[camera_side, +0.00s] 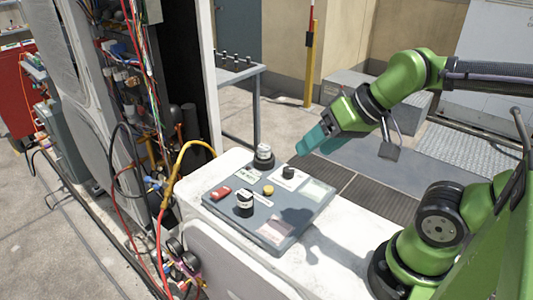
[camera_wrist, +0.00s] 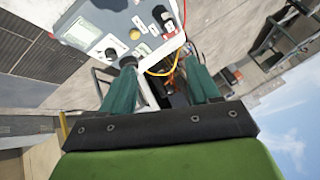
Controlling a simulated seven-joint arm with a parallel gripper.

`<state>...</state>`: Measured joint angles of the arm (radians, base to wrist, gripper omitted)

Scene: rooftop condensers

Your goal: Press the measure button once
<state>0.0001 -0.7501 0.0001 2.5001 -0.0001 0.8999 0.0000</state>
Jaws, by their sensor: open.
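A grey control panel (camera_side: 290,222) lies on a white housing. A small round yellow button (camera_side: 268,190) sits near its middle; it also shows in the wrist view (camera_wrist: 135,34). I cannot read the labels, so I cannot tell for sure which control is the measure button. A red switch (camera_side: 220,193), a black knob (camera_side: 288,173) and a black-and-white cylinder (camera_side: 244,204) are also on the panel. My gripper (camera_side: 304,147), with teal fingers, is open and empty, above and beyond the panel's far edge. Its fingers are apart in the wrist view (camera_wrist: 163,76). It touches no control.
A second round knob-like piece (camera_side: 264,156) stands at the panel's far corner, near my fingers. An open cabinet with loose wires (camera_side: 140,80) and a yellow hose (camera_side: 190,150) are at the left. The space above the panel is clear.

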